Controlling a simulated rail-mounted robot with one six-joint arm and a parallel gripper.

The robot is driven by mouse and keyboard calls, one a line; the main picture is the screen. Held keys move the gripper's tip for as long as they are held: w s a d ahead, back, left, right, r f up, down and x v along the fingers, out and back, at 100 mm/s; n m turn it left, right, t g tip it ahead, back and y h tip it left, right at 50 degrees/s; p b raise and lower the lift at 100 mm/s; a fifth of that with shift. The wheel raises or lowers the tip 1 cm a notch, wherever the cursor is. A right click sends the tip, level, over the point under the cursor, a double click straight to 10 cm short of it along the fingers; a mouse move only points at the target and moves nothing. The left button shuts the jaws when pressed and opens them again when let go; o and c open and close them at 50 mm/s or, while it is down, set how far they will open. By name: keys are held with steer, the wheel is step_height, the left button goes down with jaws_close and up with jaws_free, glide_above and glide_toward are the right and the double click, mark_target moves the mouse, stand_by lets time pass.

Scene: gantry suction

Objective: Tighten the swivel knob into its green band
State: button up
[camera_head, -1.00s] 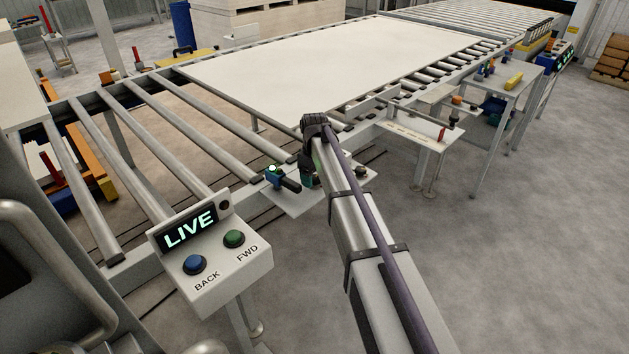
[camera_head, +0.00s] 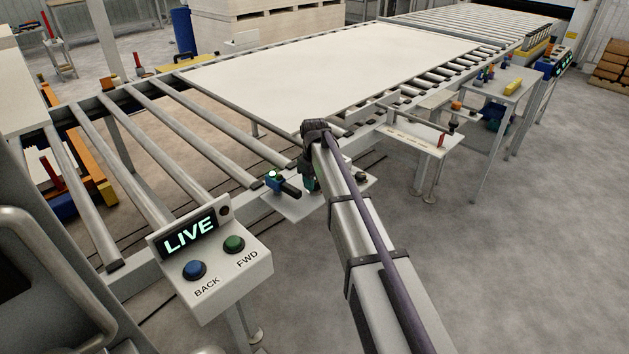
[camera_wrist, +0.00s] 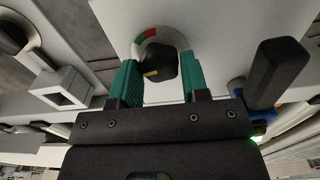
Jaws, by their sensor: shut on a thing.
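The black swivel knob (camera_wrist: 160,63) is in the upper middle of the wrist view, with a short pale yellow mark on its near side. Behind it, part of a dial ring shows a green band (camera_wrist: 140,38) and a red part beside it; the rest is pale or hidden by the knob. My gripper (camera_wrist: 160,82) has its teal fingers on either side of the knob and is shut on it. In the head view my gripper (camera_head: 312,184) is low beside the small plate, mostly hidden by my arm, and the knob cannot be made out.
A blue valve-like part with a black handle (camera_head: 289,187) and a green light stands close left of my gripper; its handle (camera_wrist: 278,72) is close on the right in the wrist view. The roller conveyor (camera_head: 185,135) carries a large pale board (camera_head: 330,75). A LIVE button box (camera_head: 215,260) stands in front.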

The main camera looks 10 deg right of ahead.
steer(key=shift+d+m, duration=0.1)
steer(key=shift+m, duration=2.4)
steer(key=o, duration=0.9)
step_height(320, 180, up, 11)
steer(key=p, duration=1)
steer(key=shift+f+p, duration=0.1)
steer(key=shift+p, duration=0.3)
